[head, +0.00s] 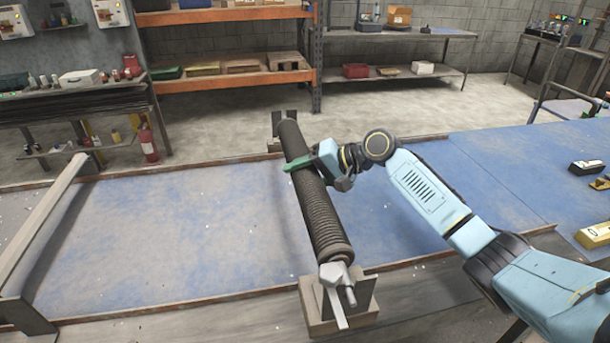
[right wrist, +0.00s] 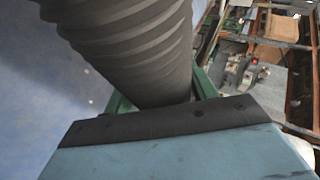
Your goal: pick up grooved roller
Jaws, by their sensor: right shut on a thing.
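The grooved roller (head: 322,215) is a long dark grey cylinder with spiral grooves. In the head view it lies lengthwise across the blue table, from a far support to a near wooden support block (head: 340,312) with a metal bracket. My right gripper (head: 305,163) is around the roller's upper half, with green fingers on both sides, shut on it. In the right wrist view the roller (right wrist: 140,45) fills the top centre, between the green fingers (right wrist: 160,95). The roller hides part of the fingers. My left gripper is in neither view.
The blue table (head: 180,235) has raised edges and is largely bare left of the roller. A grey bar (head: 40,225) spans it at the left. Small yellow and black devices (head: 590,168) lie at the right. Shelves (head: 230,75) and a fire extinguisher (head: 147,143) stand behind.

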